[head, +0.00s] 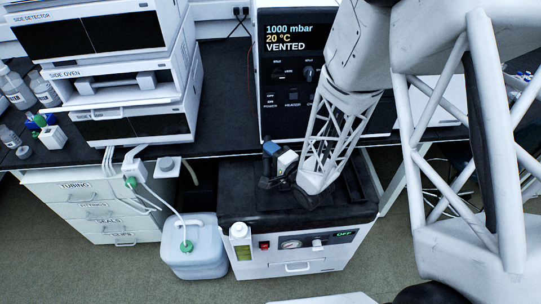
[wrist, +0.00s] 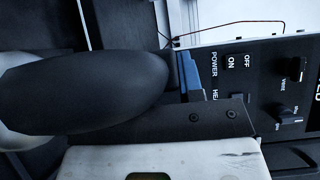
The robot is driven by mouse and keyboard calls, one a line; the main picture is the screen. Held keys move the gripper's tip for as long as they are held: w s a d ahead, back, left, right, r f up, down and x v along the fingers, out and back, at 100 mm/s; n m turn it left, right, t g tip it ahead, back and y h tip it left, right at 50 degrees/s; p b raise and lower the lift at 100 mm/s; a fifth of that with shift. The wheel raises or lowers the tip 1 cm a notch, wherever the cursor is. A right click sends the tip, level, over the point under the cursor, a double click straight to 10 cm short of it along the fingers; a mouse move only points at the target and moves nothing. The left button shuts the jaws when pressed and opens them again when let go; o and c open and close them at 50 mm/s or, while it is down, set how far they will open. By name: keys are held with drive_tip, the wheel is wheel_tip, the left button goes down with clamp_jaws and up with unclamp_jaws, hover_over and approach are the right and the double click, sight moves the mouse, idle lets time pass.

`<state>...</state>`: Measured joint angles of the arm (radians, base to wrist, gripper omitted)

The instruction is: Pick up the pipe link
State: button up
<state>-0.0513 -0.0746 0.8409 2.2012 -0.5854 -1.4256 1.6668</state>
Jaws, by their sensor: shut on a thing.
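My gripper (head: 272,163) is low in front of the black bench front, over the black top of the floor unit. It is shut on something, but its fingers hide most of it. A small blue piece (head: 270,148) shows at the fingers, beside a white block (head: 287,160). In the wrist view a blue strip (wrist: 190,75) shows beside a large dark rounded shape (wrist: 85,90) and a dark plate with screws (wrist: 212,118). I cannot make out a clear pipe link shape in either view, nor tell which of these parts belongs to it.
The floor unit (head: 237,207) stands below me, with a gauge on its front. A white jug (head: 194,262) with a green cap and tube stands to its left. The vacuum oven panel (head: 283,75) is behind, reading VENTED. Stacked white modules (head: 150,97) and bottles stand at left.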

drive_tip(key=shift+d, duration=0.1)
idle(0.7)
drive_tip(key=d+f+n+g+y, duration=0.1)
drive_tip(key=d+f, duration=0.1)
drive_tip(key=d, duration=2.7)
drive_tip(key=shift+s+d+f, duration=0.15)
drive_tip(key=shift+d+f, duration=0.2)
drive_tip(key=shift+d, duration=0.05)
drive_tip(key=shift+f, duration=0.2)
drive_tip(key=shift+f, duration=3.15)
drive_tip(key=shift+f, duration=0.2)
